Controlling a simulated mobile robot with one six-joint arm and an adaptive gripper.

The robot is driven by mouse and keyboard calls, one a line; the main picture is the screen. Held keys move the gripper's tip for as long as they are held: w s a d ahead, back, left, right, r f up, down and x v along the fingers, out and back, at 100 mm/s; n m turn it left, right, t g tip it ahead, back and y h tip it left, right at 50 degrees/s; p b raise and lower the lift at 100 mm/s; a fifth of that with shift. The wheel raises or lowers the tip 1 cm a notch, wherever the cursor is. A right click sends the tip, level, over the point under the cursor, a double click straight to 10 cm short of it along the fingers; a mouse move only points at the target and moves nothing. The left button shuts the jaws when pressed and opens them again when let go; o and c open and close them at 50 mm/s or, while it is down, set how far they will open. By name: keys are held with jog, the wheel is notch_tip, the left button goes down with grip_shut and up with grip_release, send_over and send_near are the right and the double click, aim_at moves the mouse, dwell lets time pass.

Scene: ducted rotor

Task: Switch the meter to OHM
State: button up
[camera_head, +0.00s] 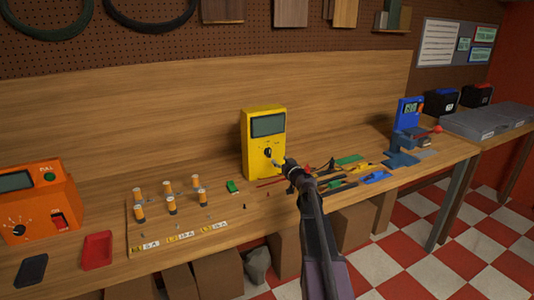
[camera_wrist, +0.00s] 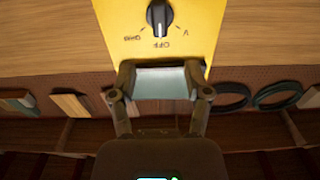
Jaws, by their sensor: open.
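The yellow meter (camera_head: 264,143) stands upright on the bench against the wooden back panel, with a grey screen above a black dial (camera_head: 268,152). In the wrist view the meter face (camera_wrist: 110,18) is upside down; the dial (camera_wrist: 159,17) is at the top edge, its white mark toward the OFF label. An ohm label lies left of OFF and a V label right. My gripper (camera_head: 280,164) is in front of the meter, just below and right of the dial. In the wrist view its open fingers (camera_wrist: 160,76) frame the screen and hold nothing. Contact with the meter cannot be told.
A board of orange cylinders (camera_head: 170,222) and a small green piece (camera_head: 232,187) lie left of the meter. Leads and small tools (camera_head: 345,178) lie to its right. An orange device (camera_head: 38,205) stands far left and a blue device (camera_head: 408,115) at right.

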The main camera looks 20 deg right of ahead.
aim_at(270, 151)
jog(key=w, duration=0.9)
jog(key=shift+w+a, duration=0.2)
jog(key=shift+w, duration=0.1)
